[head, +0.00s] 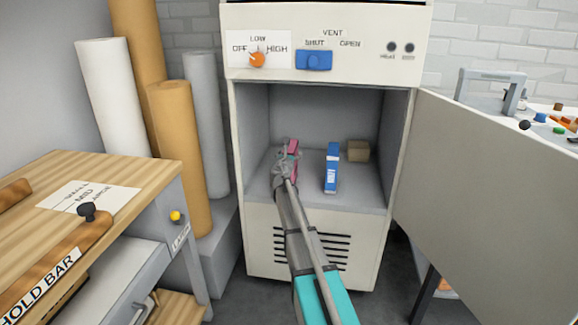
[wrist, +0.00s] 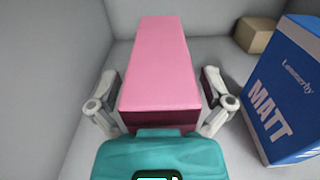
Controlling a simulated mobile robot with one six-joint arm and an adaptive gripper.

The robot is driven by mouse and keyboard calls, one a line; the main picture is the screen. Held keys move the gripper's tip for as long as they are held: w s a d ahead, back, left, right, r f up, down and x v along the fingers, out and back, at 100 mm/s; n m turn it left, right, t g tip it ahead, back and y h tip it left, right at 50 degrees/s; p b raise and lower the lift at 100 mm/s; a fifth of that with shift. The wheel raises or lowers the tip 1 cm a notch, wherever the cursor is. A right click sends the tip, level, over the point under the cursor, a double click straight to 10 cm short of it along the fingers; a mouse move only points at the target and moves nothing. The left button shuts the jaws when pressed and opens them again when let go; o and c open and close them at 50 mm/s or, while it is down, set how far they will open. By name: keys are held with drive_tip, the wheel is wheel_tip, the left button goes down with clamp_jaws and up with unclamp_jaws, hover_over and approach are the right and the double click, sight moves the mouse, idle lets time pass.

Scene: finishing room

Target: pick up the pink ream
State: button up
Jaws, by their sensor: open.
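The pink ream (wrist: 160,65) stands on the cabinet floor, in the middle of the wrist view, with its pink top and darker front edge showing. In the head view most of the pink ream (head: 293,147) is hidden behind my gripper (head: 287,158). In the wrist view my gripper (wrist: 162,100) is open, with one finger on each side of the ream's near end. I cannot tell whether the fingers touch it.
A blue ream marked MATT (wrist: 288,95) stands close on the right, also seen in the head view (head: 332,168). A brown box (head: 358,151) sits behind it. The cabinet door (head: 480,190) stands open to the right. A wooden bench (head: 110,185) is at left.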

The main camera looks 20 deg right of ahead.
sight(289, 148)
idle(0.3)
drive_tip(key=c, duration=1.2)
drive_tip(key=shift+r, duration=0.1)
wheel_tip(289, 148, up, 3)
drive_tip(key=p, duration=0.3)
drive_tip(key=shift+r+p, duration=0.15)
drive_tip(key=shift+p, duration=0.15)
drive_tip(key=s+d+r+p, duration=0.2)
drive_tip(key=s+r+p, duration=0.6)
drive_tip(key=s, duration=0.4)
drive_tip(key=shift+d+r+p, duration=0.25)
drive_tip(key=shift+r+p, duration=0.15)
drive_tip(key=shift+s+d+r+p, duration=0.15)
drive_tip(key=shift+s+r+p, duration=0.05)
drive_tip(key=shift+s, duration=0.25)
drive_tip(key=shift+s+d+r+p, duration=0.1)
drive_tip(key=shift+s+r+p, duration=0.05)
drive_tip(key=shift+s, duration=0.25)
